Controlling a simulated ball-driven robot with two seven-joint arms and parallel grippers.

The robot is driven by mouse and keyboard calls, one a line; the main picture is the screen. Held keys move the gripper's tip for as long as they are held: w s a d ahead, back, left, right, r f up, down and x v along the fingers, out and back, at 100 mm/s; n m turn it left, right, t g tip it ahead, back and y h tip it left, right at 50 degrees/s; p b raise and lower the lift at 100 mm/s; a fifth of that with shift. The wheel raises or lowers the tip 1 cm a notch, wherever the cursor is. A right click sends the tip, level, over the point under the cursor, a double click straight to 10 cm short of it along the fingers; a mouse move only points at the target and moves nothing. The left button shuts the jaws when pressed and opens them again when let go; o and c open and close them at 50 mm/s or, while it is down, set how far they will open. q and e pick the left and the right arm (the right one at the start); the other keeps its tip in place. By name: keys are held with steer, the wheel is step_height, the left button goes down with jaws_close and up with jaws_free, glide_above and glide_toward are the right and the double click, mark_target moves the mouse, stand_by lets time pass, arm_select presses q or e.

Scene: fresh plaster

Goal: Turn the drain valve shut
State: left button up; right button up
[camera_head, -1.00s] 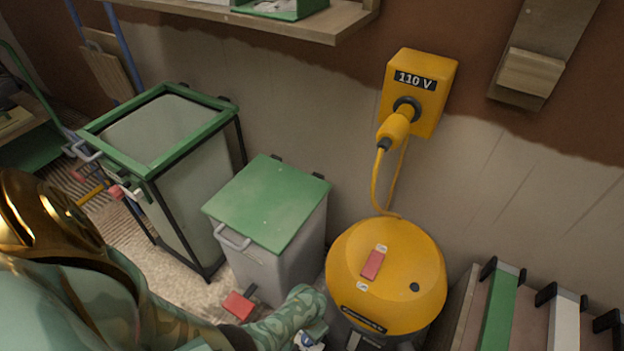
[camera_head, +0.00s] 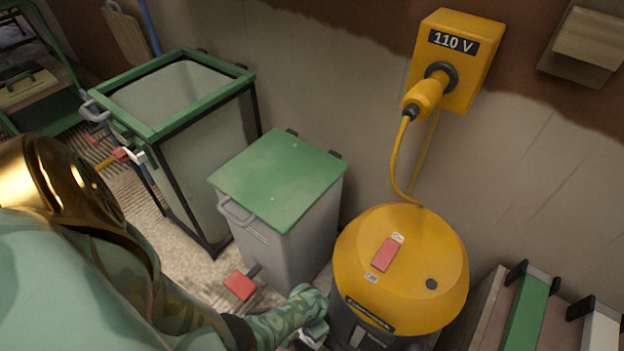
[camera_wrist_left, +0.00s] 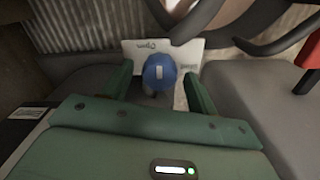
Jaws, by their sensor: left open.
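The drain valve shows in the left wrist view as a round blue knob (camera_wrist_left: 159,72) with a pale mark on its face. A white label plate (camera_wrist_left: 150,50) with small dark writing, partly readable as "Open", stands behind it. My left gripper (camera_wrist_left: 158,80) is open, its green fingers on either side of the knob. I cannot tell whether either finger touches it. In the head view my left forearm reaches down beside the yellow-topped vacuum (camera_head: 400,268); its gripper (camera_head: 312,335) is only partly seen at the bottom edge, and the knob cannot be made out there. My right gripper is out of view.
A grey bin (camera_head: 275,235) with a green lid and red pedal (camera_head: 240,285) stands behind my left forearm. A green-framed bin (camera_head: 190,140) is farther left. A yellow cable (camera_head: 397,165) hangs from the 110 V box (camera_head: 450,60). A rack (camera_head: 528,310) stands at right.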

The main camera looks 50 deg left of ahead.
arm_select(q)
steer(key=c, duration=1)
